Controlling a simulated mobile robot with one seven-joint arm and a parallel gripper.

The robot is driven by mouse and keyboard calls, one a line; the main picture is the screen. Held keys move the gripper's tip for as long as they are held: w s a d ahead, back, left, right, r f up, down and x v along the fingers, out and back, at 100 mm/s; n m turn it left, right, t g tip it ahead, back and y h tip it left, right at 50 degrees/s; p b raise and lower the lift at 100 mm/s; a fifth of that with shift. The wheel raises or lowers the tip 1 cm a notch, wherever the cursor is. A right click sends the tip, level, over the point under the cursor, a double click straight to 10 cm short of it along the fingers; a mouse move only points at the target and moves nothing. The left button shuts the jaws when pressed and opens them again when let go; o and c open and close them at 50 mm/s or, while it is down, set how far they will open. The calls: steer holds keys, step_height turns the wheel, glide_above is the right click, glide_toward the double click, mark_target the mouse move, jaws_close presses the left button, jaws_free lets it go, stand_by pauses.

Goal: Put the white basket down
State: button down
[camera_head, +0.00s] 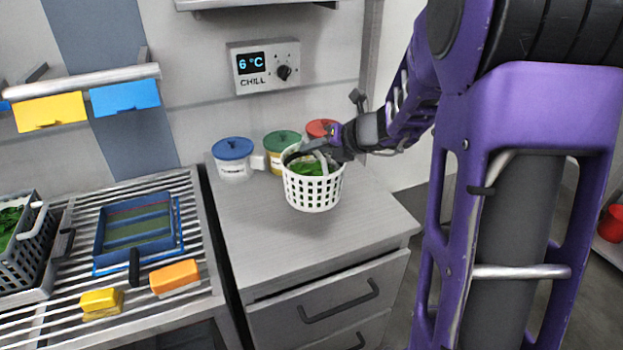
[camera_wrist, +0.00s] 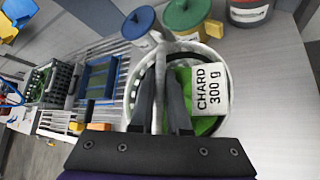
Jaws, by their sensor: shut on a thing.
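The white basket (camera_head: 313,193) is a round, perforated tub with green leaves inside, over the grey counter (camera_head: 262,240) in the head view. I cannot tell whether its base touches the counter. My gripper (camera_head: 318,158) reaches in from the right at the basket's top and is shut on it. In the wrist view, the fingers of my gripper (camera_wrist: 165,112) extend over the white basket (camera_wrist: 222,58), at its handle. A white label (camera_wrist: 209,89) reading "CHARD 300 g" lies inside over the green leaves. The fingers hide part of the basket's inside.
Jars with blue (camera_head: 232,149), green (camera_head: 282,141) and red (camera_head: 321,128) lids stand behind the basket. Left is a slatted rack (camera_head: 185,215) with a blue tray (camera_head: 138,213), sponges and a dark crate (camera_head: 27,257). The counter's front and right are clear.

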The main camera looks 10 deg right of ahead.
mark_target(313, 170)
steer(key=shift+f+b, duration=0.95)
steer(key=shift+f, duration=1.9)
steer(key=shift+f, duration=0.15)
steer(key=c, duration=0.9)
jaws_free()
steer(key=p+v, duration=0.2)
steer(key=v, duration=1)
steer(key=shift+p, duration=0.3)
